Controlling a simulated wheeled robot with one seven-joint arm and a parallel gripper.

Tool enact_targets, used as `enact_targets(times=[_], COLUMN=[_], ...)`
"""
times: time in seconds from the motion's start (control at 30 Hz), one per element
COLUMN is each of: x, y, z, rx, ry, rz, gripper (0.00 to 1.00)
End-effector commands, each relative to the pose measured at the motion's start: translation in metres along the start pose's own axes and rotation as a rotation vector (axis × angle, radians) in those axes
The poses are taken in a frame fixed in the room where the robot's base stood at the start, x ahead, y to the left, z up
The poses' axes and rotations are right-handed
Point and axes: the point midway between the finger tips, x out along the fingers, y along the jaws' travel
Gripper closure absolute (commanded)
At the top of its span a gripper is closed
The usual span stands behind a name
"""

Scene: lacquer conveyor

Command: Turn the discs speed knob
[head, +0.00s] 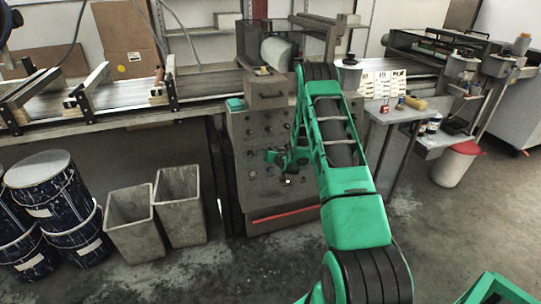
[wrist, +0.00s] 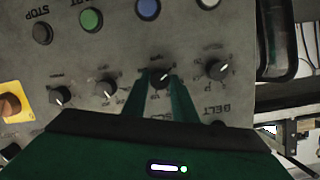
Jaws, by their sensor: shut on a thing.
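In the wrist view a black knob with a white pointer line (wrist: 160,76) sits between the two green fingertips of my gripper (wrist: 160,84). The fingers are closed on its sides. Upside-down lettering below this knob is partly hidden by my gripper; the part that shows fits the discs label. The pointer line slants up to the right. In the head view my gripper (head: 272,157) is small at the panel, and the held knob cannot be made out.
Similar knobs flank it: one to the right (wrist: 216,69), above lettering that reads BELT, and others to the left (wrist: 107,85). Green (wrist: 91,19) and blue (wrist: 148,8) buttons lie above. A yellow-housed button (wrist: 12,103) is at far left. Grey bins (head: 131,225) stand left of the panel.

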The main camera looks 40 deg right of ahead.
Motion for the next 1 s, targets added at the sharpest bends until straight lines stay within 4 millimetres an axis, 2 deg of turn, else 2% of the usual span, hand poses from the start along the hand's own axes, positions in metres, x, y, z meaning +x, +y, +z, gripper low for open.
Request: enact_targets(times=[0.03,0.6,0.63,0.7,1.0], x=[-0.0014,-0.0014,-0.0014,-0.0011,-0.0017], y=[0.0006,0.0009,0.0009,0.0007,0.0002], z=[0.008,0.009,0.0089,0.0075,0.0033], rx=[-0.01,-0.036,-0.036,-0.036,-0.036], ry=[-0.014,-0.015,-0.015,-0.012,-0.004], rz=[0.004,0.01,0.01,0.009,0.008], gripper=[0.97,0.97,0.68,0.56,0.56])
